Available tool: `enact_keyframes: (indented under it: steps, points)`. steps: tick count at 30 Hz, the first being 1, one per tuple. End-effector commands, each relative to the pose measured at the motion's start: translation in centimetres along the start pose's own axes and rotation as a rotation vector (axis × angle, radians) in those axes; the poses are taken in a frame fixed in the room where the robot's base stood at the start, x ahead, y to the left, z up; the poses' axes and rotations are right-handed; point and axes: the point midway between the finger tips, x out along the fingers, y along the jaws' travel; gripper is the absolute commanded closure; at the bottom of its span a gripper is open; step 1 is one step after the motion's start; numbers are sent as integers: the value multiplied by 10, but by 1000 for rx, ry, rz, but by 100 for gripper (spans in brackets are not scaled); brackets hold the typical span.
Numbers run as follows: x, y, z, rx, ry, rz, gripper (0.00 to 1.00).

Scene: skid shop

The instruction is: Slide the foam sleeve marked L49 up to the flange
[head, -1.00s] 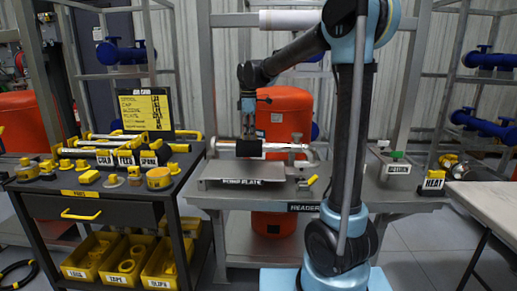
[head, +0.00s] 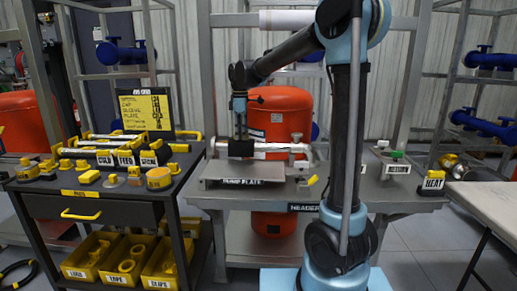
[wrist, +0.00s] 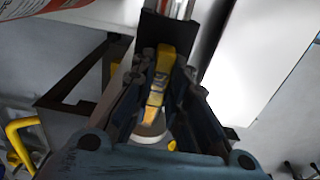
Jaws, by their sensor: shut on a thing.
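A black foam sleeve (head: 241,148) sits around a bright metal pipe (head: 272,148) over the bench. My gripper (head: 239,138) comes down on the sleeve from above and is shut on it. In the wrist view the black sleeve (wrist: 153,32) shows beyond my gripper (wrist: 160,78), with shiny pipe past it. A yellow piece shows between the fingers there; I cannot tell what it is. The mark L49 is not readable. I cannot make out the flange clearly.
A grey clamp stand (head: 297,152) holds the pipe at right. A labelled plate (head: 245,172) lies below the pipe. A dark cart (head: 100,190) with yellow parts stands at left. A red tank (head: 282,118) is behind the bench. The bench's right part holds small labelled blocks.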

Motion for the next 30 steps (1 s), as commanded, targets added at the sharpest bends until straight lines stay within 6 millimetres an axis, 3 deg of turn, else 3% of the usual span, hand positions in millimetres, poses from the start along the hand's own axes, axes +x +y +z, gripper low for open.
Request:
enact_keyframes:
  steps: [13, 30]
  points:
    - [0, 0, -2, 0, 0, 0, 99]
    - [0, 0, -23, 0, 0, 0, 99]
